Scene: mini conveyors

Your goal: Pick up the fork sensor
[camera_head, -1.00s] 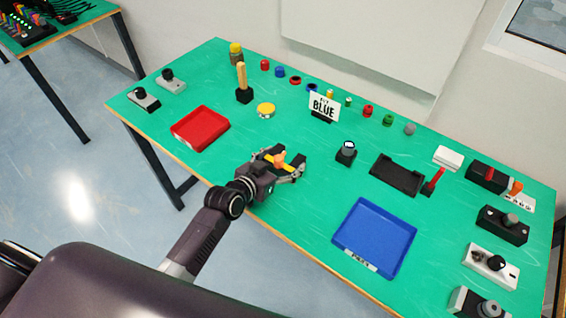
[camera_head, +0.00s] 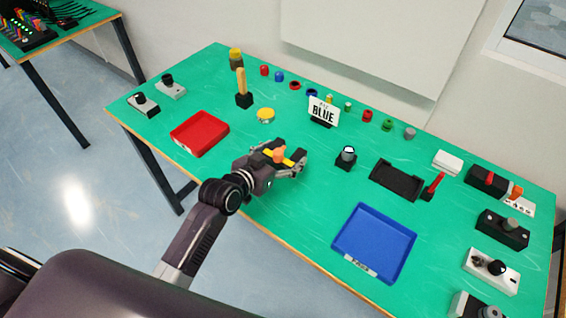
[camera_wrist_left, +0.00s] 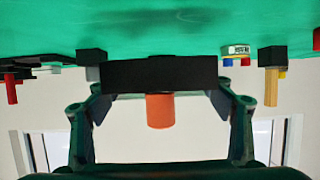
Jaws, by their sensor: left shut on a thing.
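My left gripper (camera_head: 290,158) is over the near left part of the green table. It is shut on the fork sensor (camera_head: 279,154), a black piece with an orange cylinder and a yellow strip. In the left wrist view the fork sensor's black block (camera_wrist_left: 160,75) spans between the two fingers of the left gripper (camera_wrist_left: 160,92), with the orange cylinder at its middle. I cannot tell exactly how far it is above the tabletop. My right gripper is not in view.
A red tray (camera_head: 200,133) lies to the left, and a blue tray (camera_head: 345,248) to the front right. A black-based part (camera_head: 346,157) and a black holder (camera_head: 396,181) stand to the right. Bare tabletop lies between gripper and blue tray.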

